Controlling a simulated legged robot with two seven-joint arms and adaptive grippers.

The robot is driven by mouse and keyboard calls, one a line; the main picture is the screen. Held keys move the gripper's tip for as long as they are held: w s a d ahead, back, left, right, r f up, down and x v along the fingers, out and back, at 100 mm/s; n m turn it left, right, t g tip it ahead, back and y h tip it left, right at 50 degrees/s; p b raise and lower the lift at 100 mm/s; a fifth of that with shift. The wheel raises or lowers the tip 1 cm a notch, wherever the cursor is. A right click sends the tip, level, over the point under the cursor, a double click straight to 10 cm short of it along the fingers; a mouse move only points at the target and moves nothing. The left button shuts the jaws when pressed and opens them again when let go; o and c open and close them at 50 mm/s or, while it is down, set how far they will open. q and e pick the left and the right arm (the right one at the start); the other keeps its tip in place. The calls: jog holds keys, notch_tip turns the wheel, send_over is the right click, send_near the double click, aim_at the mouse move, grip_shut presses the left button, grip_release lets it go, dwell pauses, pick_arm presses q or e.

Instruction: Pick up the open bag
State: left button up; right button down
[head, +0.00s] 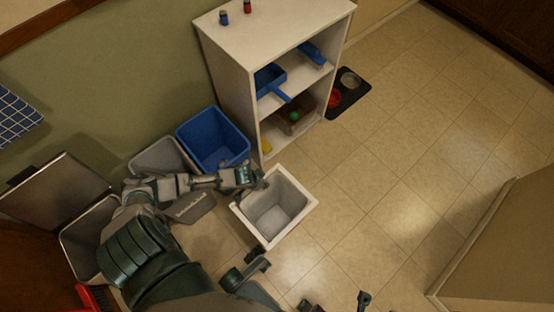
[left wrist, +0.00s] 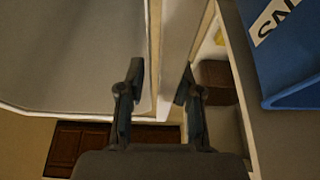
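A white, square-rimmed open container with a pale grey inside (head: 306,200) stands on the tiled floor in the head view. It looks like the open bag or a lined bin; I cannot tell which. My left gripper (head: 258,181) is at its upper left rim. In the left wrist view, my left gripper (left wrist: 158,95) has its two fingers apart, with a pale edge showing between them. I cannot tell whether they touch it. Dark parts of mine (head: 364,300) show at the bottom of the head view, possibly my right gripper; its fingers are unclear.
A blue bin (head: 213,138) and a grey bin (head: 160,155) stand left of the container. A white shelf (head: 228,75) with blue items stands behind. A dark mat with bowls (head: 350,100) lies beside it. A cabinet (head: 500,245) stands right. Floor between is clear.

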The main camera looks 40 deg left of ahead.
pick_arm(q)
jog(key=shift+w+f, duration=0.2)
jog(key=shift+f, duration=0.5)
jog(key=shift+r, duration=0.15)
grip_shut()
